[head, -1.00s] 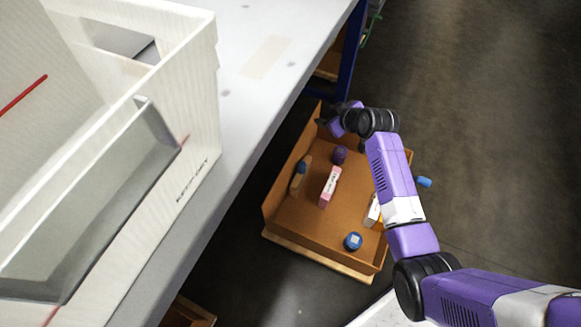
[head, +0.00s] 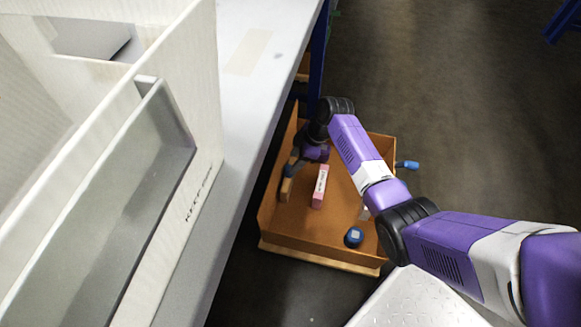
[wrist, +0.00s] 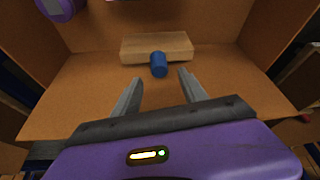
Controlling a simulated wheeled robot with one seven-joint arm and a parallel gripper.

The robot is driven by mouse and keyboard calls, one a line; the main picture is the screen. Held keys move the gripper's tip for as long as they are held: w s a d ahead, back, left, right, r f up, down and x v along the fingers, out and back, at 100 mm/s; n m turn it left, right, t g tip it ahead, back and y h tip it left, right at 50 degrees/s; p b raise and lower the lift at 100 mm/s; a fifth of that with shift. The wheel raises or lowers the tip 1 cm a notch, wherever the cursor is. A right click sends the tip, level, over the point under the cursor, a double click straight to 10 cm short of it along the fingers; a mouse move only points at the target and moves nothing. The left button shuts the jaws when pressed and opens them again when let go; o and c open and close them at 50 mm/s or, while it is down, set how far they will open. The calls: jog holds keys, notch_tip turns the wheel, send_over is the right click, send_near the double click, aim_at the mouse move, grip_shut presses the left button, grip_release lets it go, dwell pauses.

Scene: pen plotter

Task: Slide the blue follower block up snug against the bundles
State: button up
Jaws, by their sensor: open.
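A pale wooden block (wrist: 140,47) with a blue cylindrical knob (wrist: 159,64) lies in the brown box in the wrist view. It also shows as a wooden block (head: 286,190) at the left side of the box in the head view. No wholly blue block shows. My gripper (wrist: 160,78) is open, its two fingers short of the knob and on either side of it, with nothing between them. In the head view my gripper (head: 298,160) is down inside the box, partly hiding the knob. I cannot make out which items are the bundles.
The brown box (head: 326,243) also holds a pink-and-white carton (head: 320,187) and a blue round item (head: 354,237). A blue item (head: 408,165) sticks out at its right.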

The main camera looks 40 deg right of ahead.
aim_at(289, 167)
jog(key=b+x, duration=0.1)
jog(key=x, duration=0.3)
jog(key=shift+f+b, duration=0.1)
jog(key=shift+b, duration=0.25)
jog(key=shift+c, duration=0.4)
grip_shut()
dwell(0.7)
